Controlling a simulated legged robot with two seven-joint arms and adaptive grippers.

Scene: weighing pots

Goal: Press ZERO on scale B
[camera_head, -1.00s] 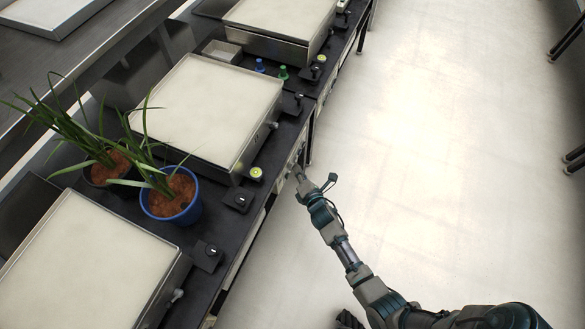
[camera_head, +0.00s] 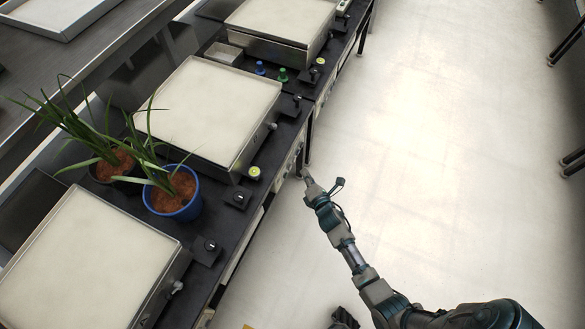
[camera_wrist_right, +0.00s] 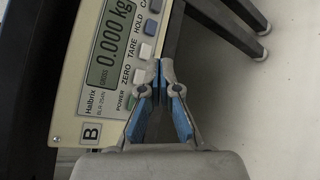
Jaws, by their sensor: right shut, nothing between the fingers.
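Scale B's indicator panel (camera_wrist_right: 90,112) fills the left of the right wrist view, turned sideways. Its display (camera_wrist_right: 115,40) reads 0.000 kg. The ZERO button (camera_wrist_right: 140,77) sits beside its label, between POWER and the TARE button (camera_wrist_right: 146,51). My right gripper (camera_wrist_right: 166,63) is shut and empty. Its tips appear just right of the ZERO and TARE buttons, over the panel's edge; I cannot tell whether they touch it. In the head view my right gripper (camera_head: 305,172) is beside the bench's front edge, where the panel is small and unclear. My left gripper is not in view.
The dark bench (camera_head: 226,222) carries several weighing platforms, including a middle one (camera_head: 205,105). A blue pot (camera_head: 184,206) with a plant stands left of the gripper, another plant behind it. Bench legs (camera_wrist_right: 225,25) stand beyond the panel.

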